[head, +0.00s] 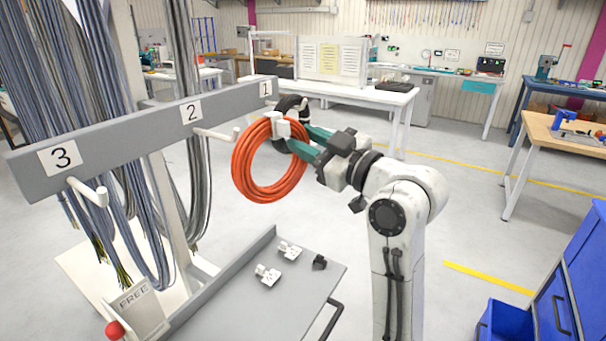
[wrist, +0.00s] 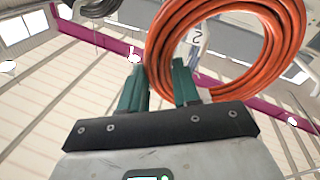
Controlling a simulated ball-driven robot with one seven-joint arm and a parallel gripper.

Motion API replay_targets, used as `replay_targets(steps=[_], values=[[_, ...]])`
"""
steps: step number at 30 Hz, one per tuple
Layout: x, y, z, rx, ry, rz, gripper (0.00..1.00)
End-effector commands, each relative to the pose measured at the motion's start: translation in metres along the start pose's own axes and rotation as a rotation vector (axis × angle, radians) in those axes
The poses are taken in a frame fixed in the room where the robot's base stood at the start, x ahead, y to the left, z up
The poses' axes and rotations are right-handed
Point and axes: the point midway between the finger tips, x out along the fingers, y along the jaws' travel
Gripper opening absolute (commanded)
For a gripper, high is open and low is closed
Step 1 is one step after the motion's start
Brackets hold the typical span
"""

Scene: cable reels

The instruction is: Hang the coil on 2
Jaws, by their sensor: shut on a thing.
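An orange coil (head: 240,165) hangs upright in my gripper (head: 289,137), which is shut on its upper right part near a white tie or clip. The coil also shows large in the wrist view (wrist: 270,85), with the green fingers (wrist: 160,85) at its lower left edge. The grey bar carries labels 3 (head: 63,157), 2 (head: 191,112) and 1 (head: 266,88). The white peg under label 2 (head: 215,134) is bare and points toward the coil. The coil is to the right of this peg's tip; whether they touch is hard to tell.
A black coil (head: 287,104) hangs by label 1, just behind the orange coil. The peg at label 3 (head: 88,191) is empty. Grey cable bundles (head: 85,80) hang behind the bar. A grey tray (head: 240,300) with small white parts lies below.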

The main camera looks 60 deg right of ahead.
Motion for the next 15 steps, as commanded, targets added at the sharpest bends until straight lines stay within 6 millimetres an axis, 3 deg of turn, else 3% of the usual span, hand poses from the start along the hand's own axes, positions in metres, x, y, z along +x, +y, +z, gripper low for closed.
replay_targets(steps=[15], values=[[0.019, -0.004, -0.001, -0.002, 0.012, 0.003, 0.0]])
